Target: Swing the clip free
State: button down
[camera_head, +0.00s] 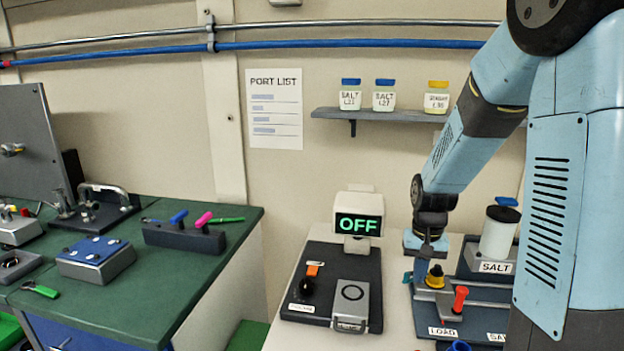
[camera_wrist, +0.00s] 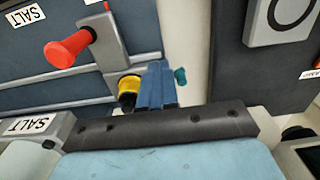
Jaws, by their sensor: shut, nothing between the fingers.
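A small teal tab (camera_wrist: 180,76), also at the board's left edge in the head view (camera_head: 408,277), shows just past the fingers. It may be the clip, but this is unclear. A red handle (camera_head: 461,298) stands on a grey arm (camera_wrist: 115,54) near the yellow knob (camera_head: 435,276).
A white SALT jar (camera_head: 498,236) stands behind the board. A narrow bare table strip (camera_head: 396,300) separates panel and board.

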jog(key=shift+d, duration=0.1)
jog(key=shift+s+d, duration=0.3)
jog(key=shift+d, duration=0.25)
notch_tip(320, 180, up, 7)
jog(key=a, duration=0.1)
jog(key=shift+w, duration=0.15)
dwell(0.9)
jog(key=shift+a, duration=0.1)
